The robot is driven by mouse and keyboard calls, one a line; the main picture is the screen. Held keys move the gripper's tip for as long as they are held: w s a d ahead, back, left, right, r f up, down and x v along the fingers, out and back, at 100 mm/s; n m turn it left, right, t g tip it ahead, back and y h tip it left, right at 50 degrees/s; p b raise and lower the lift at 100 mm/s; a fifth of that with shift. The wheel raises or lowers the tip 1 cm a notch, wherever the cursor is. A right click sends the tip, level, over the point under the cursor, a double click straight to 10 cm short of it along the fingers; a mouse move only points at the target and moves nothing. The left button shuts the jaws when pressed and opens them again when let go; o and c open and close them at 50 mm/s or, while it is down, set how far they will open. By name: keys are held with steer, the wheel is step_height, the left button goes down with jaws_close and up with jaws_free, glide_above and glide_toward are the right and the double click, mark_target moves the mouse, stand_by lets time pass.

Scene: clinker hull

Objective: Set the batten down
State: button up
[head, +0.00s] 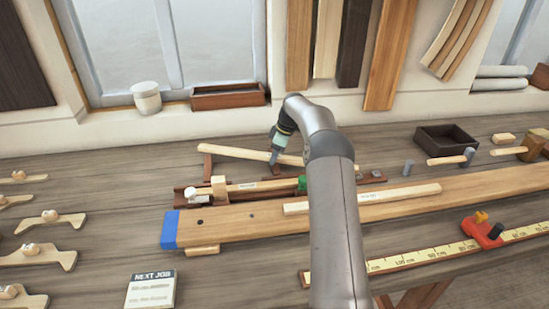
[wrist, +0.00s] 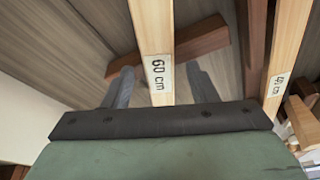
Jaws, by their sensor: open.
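A pale wooden batten (head: 235,153) lies at the back of the bench, with dark brown wooden rests (head: 206,166) under it. In the wrist view this batten (wrist: 152,30) carries a "60 cm" label and crosses over a brown rest (wrist: 205,42). My gripper (head: 274,157) is at the batten's right part. In the wrist view my gripper's fingers (wrist: 160,88) stand apart, one on each side of the batten, with gaps visible. Whether the batten's near end touches the palm is hidden.
Another labelled batten (wrist: 285,65) lies close on the right. In front are a brown jig (head: 188,196), a long blue-ended plank (head: 240,222) with a loose batten (head: 390,193) on it, and a yellow rule (head: 430,254). A dark tray (head: 447,138) stands at right.

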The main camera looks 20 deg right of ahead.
jaws_close()
steer(key=shift+r, duration=0.15)
